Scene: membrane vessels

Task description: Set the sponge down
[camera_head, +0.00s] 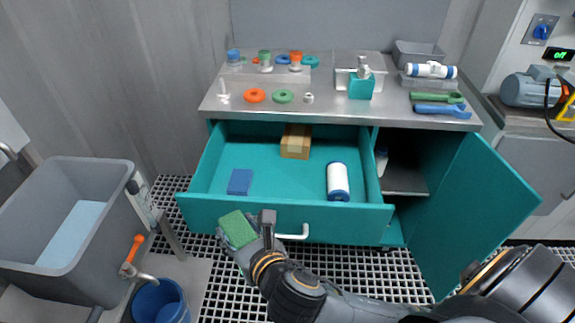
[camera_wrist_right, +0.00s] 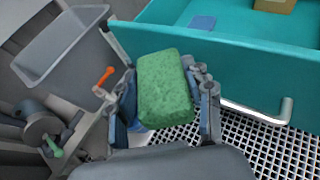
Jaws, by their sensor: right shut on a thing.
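A green sponge (camera_head: 238,229) is held in my right gripper (camera_head: 246,238), just in front of the open teal drawer's front panel. In the right wrist view the sponge (camera_wrist_right: 164,88) sits between the two fingers of my right gripper (camera_wrist_right: 166,100), which are shut on it. It is above the floor grating, left of the drawer handle. Part of the sponge's sides is hidden by the fingers. My left gripper is not in view.
The open drawer (camera_head: 285,215) holds a blue block (camera_head: 240,181), a cardboard box (camera_head: 296,141) and a white cylinder (camera_head: 338,181). A grey tub (camera_head: 62,215) and a blue bucket (camera_head: 160,301) stand left. An open cabinet door (camera_head: 480,215) is right. The worktop (camera_head: 330,110) carries coloured rings and wrenches.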

